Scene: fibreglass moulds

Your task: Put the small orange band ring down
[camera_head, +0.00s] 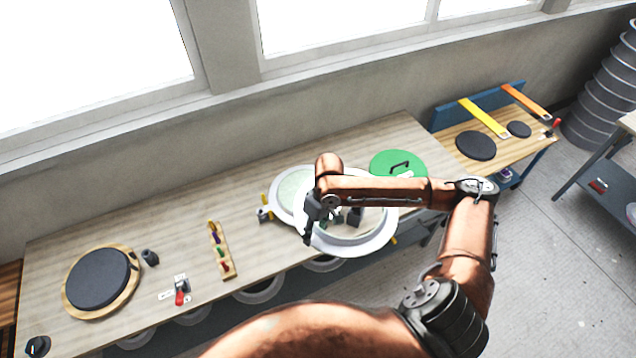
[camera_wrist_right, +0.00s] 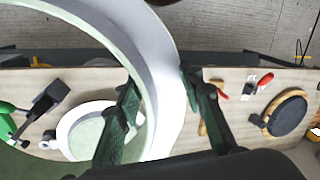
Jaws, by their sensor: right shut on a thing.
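A wide white ring (camera_head: 372,247) with a broad flange and upright wall is in my right gripper (camera_head: 318,222). In the right wrist view the fingers (camera_wrist_right: 160,88) are shut on its wall (camera_wrist_right: 147,40), one on each side. A small orange patch shows on it at the top edge of that view; no full orange band is visible. The ring is over the right part of the long bench and partly overlaps a pale green round mould (camera_head: 293,190) with a white rim. I cannot tell whether the ring touches the bench. My left gripper is not in view.
The wooden bench (camera_head: 190,235) also holds a green disc (camera_head: 398,163) with a black handle, a dark disc on a wooden board (camera_head: 98,278), a wooden strip with coloured pegs (camera_head: 221,250) and a red-handled clamp (camera_head: 181,290). Bare bench lies left of the moulds.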

